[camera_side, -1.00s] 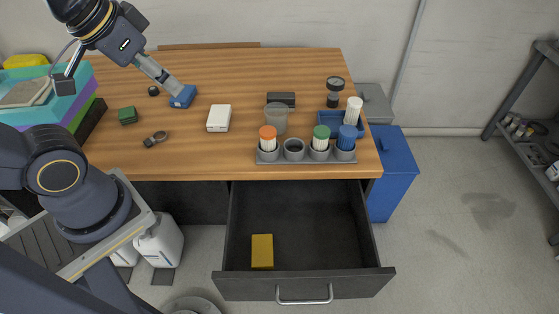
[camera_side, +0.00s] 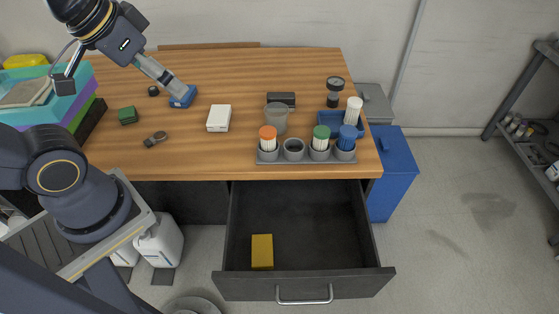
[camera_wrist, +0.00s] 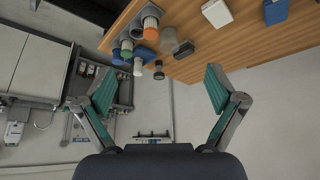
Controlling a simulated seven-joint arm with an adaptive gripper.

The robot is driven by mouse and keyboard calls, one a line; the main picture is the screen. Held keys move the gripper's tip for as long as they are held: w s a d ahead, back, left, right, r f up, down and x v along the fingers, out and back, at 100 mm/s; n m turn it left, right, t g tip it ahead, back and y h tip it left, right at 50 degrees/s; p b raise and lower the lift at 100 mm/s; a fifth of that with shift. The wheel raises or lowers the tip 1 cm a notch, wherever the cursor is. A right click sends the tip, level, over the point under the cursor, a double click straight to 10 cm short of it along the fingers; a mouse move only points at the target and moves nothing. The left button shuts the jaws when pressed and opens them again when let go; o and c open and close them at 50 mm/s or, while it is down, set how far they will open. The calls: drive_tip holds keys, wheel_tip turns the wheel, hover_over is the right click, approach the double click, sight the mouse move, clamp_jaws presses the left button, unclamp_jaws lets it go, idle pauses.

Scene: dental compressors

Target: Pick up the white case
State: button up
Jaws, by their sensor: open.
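The white case (camera_side: 219,118) lies flat on the wooden table, left of the middle, in the side view. It also shows at the top edge of the wrist view (camera_wrist: 217,12), off to the right of centre. My gripper (camera_side: 174,86) is up and to the left of the white case in the side view, apart from it. It overlaps the blue case (camera_side: 184,98) there. In the wrist view my gripper (camera_wrist: 160,82) has its two fingers spread wide with nothing between them. I cannot tell its exact height above the table.
A grey rack (camera_side: 306,157) with several capped containers, a translucent cup (camera_side: 276,119) and a black box (camera_side: 281,99) stand right of the white case. A green block (camera_side: 128,115) and a watch-like item (camera_side: 155,139) lie left. An open drawer (camera_side: 310,282) juts out in front.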

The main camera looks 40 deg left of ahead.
wheel_tip(320, 180, up, 2)
drive_tip(key=w+n, duration=0.1)
drive_tip(key=n+g, duration=0.6)
drive_tip(key=n, duration=0.2)
hover_over(219, 114)
wheel_tip(219, 114, down, 15)
drive_tip(key=f, duration=1)
drive_tip(key=shift+s+a+f, duration=0.15)
drive_tip(key=shift+s, duration=0.2)
drive_tip(key=shift+w+f, duration=0.15)
drive_tip(key=shift+f, duration=1.35)
drive_tip(key=shift+w+f, duration=0.15)
drive_tip(key=shift+f, duration=1.35)
drive_tip(key=c, duration=1.3)
